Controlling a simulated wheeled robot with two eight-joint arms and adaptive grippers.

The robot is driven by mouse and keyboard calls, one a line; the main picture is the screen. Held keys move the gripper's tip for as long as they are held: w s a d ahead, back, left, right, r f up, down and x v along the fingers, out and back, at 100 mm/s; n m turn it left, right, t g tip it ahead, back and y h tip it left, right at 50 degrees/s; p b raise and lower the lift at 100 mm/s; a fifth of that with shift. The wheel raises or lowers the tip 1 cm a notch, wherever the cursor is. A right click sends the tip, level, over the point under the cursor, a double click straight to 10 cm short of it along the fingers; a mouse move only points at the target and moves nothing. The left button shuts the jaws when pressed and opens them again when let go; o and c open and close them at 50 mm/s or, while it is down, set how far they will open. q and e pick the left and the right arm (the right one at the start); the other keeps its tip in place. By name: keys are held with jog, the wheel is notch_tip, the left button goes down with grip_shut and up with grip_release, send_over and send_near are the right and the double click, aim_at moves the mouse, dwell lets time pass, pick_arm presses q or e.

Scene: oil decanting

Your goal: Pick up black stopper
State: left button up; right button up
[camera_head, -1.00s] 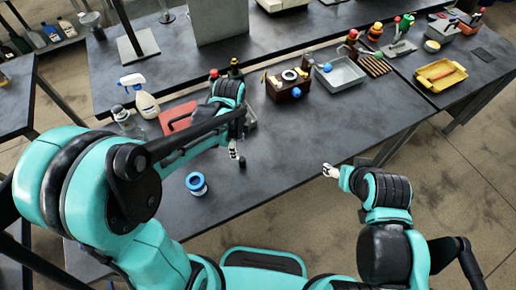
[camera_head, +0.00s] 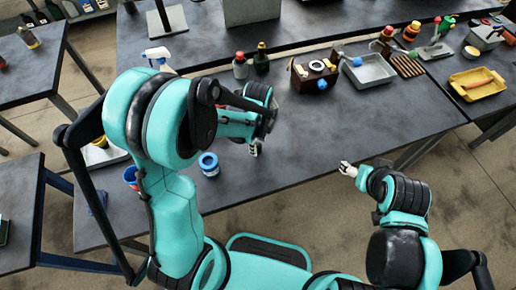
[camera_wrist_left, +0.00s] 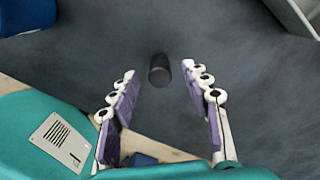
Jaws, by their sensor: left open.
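The black stopper (camera_wrist_left: 159,69) is a small dark cylinder on the dark table top (camera_wrist_left: 165,125). In the left wrist view it lies between the fingertips of my left gripper (camera_wrist_left: 158,72), with a gap on both sides. The left gripper is open and empty, with purple pads and white knuckles. In the head view the left gripper (camera_head: 254,149) is low over the table and the stopper is hidden or too small to make out there. My right gripper (camera_head: 347,168) is off the table's front edge, away from the stopper; its finger opening is too small to judge.
A blue and white container (camera_head: 208,164) stands to the left of the left gripper. The table right of the gripper is clear.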

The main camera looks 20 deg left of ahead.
pick_arm(q)
jog(key=c, duration=1)
jog(key=shift+c, duration=0.2)
jog(key=shift+r, duration=0.1)
